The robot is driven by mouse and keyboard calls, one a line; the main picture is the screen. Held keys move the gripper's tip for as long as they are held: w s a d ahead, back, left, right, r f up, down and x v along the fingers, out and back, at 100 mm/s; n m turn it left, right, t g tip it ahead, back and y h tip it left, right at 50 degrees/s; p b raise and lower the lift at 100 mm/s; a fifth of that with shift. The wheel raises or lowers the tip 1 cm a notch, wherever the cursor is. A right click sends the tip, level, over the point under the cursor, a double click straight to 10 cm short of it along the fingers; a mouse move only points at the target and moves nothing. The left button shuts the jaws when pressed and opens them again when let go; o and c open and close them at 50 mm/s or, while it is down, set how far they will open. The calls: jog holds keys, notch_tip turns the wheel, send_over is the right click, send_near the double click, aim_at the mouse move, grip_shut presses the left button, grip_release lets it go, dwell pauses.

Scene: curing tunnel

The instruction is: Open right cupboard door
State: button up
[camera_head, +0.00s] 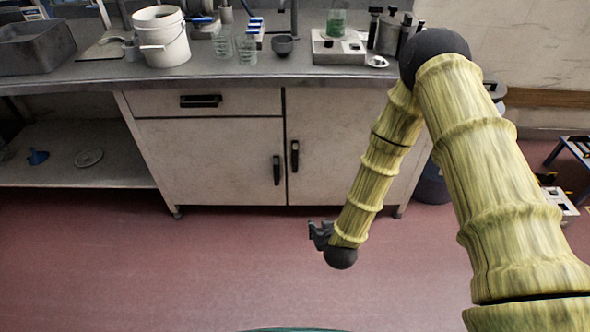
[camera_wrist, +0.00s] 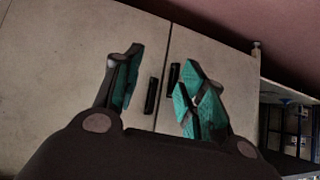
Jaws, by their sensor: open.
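The right cupboard door (camera_head: 333,145) is a pale, scuffed panel, shut, with its right part hidden behind my arm. Its black upright handle (camera_head: 295,156) is near its left edge, by the seam with the left door (camera_head: 210,155). My gripper (camera_head: 318,234) is below and in front of the handles, apart from the doors. In the wrist view, which is turned over, my gripper (camera_wrist: 161,60) has its two teal-padded fingers spread and nothing between them touches them. The right door (camera_wrist: 70,60) and its handle (camera_wrist: 151,95) are at the left there; the left door's handle (camera_wrist: 173,77) is partly beside a finger.
A drawer (camera_head: 215,102) is above the left door. The worktop (camera_head: 240,72) bears a white bucket (camera_head: 162,40), glassware and a hotplate (camera_head: 338,48). An open lower shelf (camera_head: 110,165) is at left. A blue drum (camera_head: 433,185) stands right of the cupboard. The red floor (camera_head: 180,265) in front is clear.

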jog(key=w+a+f+t+b, duration=0.1)
jog(key=w+a+t+b, duration=0.15)
jog(key=w+b, duration=0.4)
jog(key=w+a+f+t+b, duration=0.2)
jog(key=w+a+b, duration=0.1)
jog(key=w+b, duration=0.3)
jog(key=m+t+h+b, duration=0.1)
jog(key=t+h+b, duration=0.1)
jog(key=t+b, duration=0.35)
send_near(295, 158)
jog(key=shift+g, duration=0.8)
jog(key=w+b, duration=0.1)
jog(key=w, duration=0.2)
jog(key=w+b, duration=0.2)
jog(key=w, duration=0.2)
jog(key=w+r+b, duration=0.1)
jog(key=w+b, duration=0.1)
jog(key=w, duration=0.1)
jog(key=shift+w+r, duration=0.1)
jog(key=shift+w, duration=0.15)
jog(key=shift+c, duration=0.2)
grip_shut()
